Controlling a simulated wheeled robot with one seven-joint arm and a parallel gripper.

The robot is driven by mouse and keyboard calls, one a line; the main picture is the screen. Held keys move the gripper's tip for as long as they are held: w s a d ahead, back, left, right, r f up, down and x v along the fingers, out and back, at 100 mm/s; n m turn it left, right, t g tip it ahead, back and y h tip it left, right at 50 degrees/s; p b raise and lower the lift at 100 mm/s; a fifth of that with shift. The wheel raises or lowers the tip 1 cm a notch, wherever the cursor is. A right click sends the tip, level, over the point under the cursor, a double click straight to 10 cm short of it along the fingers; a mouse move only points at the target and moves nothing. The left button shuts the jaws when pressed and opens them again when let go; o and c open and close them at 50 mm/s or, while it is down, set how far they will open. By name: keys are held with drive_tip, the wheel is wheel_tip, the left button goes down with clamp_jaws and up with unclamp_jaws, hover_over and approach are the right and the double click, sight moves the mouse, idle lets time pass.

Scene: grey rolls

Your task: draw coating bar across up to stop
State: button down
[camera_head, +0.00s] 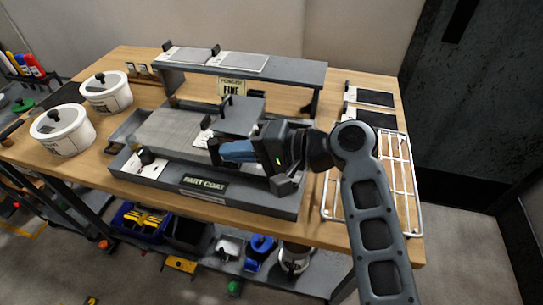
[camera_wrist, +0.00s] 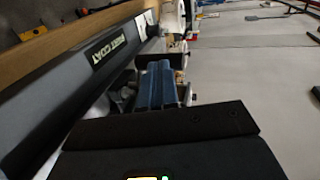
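My gripper (camera_head: 222,151) reaches leftward low over the bed's right part. Two blue strips (camera_wrist: 160,84) stand close together in front of its dark palm; I cannot tell if they are its fingers or a held part. A raised grey panel (camera_head: 240,115) stands just behind the gripper. I cannot make out the coating bar or the stop for certain.
Two white lidded pots (camera_head: 62,130) stand at the bench's left. A grey raised shelf (camera_head: 240,66) spans the back, above a "FINE" sign (camera_head: 231,88). A white wire rack (camera_head: 402,180) lies to the right. Bins (camera_head: 145,222) sit below the bench.

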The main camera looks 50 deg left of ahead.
drive_tip(key=shift+s+a, duration=0.55)
drive_tip(key=shift+a, duration=0.25)
drive_tip(key=shift+s+a, duration=0.1)
drive_tip(key=shift+a, duration=0.05)
drive_tip(key=w+d, duration=0.2)
drive_tip(key=d, duration=0.1)
drive_tip(key=shift+w+d+p, duration=0.1)
drive_tip(key=shift+d+p, duration=0.1)
drive_tip(key=shift+p, duration=0.1)
idle(0.6)
